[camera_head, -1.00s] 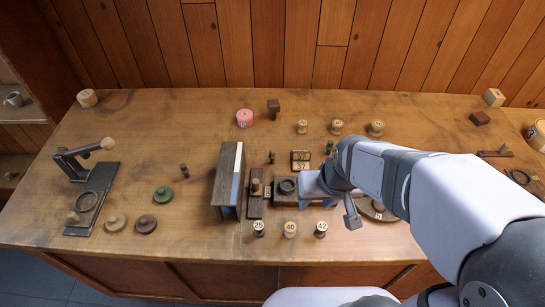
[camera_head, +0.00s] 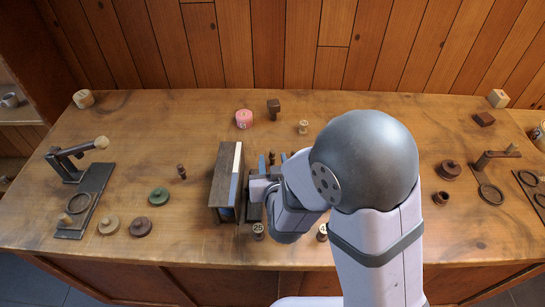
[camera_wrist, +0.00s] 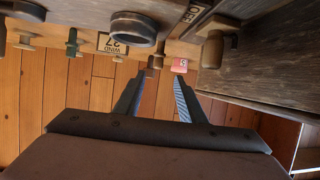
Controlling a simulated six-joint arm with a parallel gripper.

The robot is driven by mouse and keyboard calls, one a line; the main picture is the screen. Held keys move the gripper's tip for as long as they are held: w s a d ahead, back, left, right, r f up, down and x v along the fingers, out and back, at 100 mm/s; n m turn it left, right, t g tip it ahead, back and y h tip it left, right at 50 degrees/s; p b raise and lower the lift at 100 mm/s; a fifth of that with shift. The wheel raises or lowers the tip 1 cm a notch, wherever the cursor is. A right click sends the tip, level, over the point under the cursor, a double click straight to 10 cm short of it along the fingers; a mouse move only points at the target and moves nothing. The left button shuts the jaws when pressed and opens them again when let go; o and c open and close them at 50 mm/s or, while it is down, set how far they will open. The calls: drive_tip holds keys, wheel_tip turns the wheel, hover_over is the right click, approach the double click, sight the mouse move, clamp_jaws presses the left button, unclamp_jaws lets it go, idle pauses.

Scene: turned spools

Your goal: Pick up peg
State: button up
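My gripper (camera_wrist: 159,76) is open, its two fingers apart with nothing held between them. In the head view it is at the right side of the dark stand (camera_head: 226,180), mostly behind my own arm. In the wrist view a tan, round wooden peg (camera_wrist: 213,48) stands at a dark block, to the right of the fingers and apart from them. In the head view my arm hides that spot. Small dark pegs also stand on the table, one to the left (camera_head: 181,170) and one behind the gripper (camera_head: 271,157). I cannot tell which peg is meant.
A dark ring (camera_wrist: 134,28) and a plate marked 27 (camera_wrist: 112,45) are close to the fingers. The dark stand's wall (camera_wrist: 260,65) fills the wrist view's right. A numbered spool (camera_head: 258,231) stands in front.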

sight(273, 154)
drive_tip(key=shift+f, duration=0.5)
drive_tip(key=shift+d+p+x, duration=0.1)
drive_tip(key=shift+p+x, duration=0.45)
drive_tip(key=shift+x, duration=1.3)
drive_tip(key=shift+d+p+x, duration=0.15)
drive_tip(key=shift+p+x, duration=0.4)
drive_tip(key=shift+x, duration=1.25)
clamp_jaws()
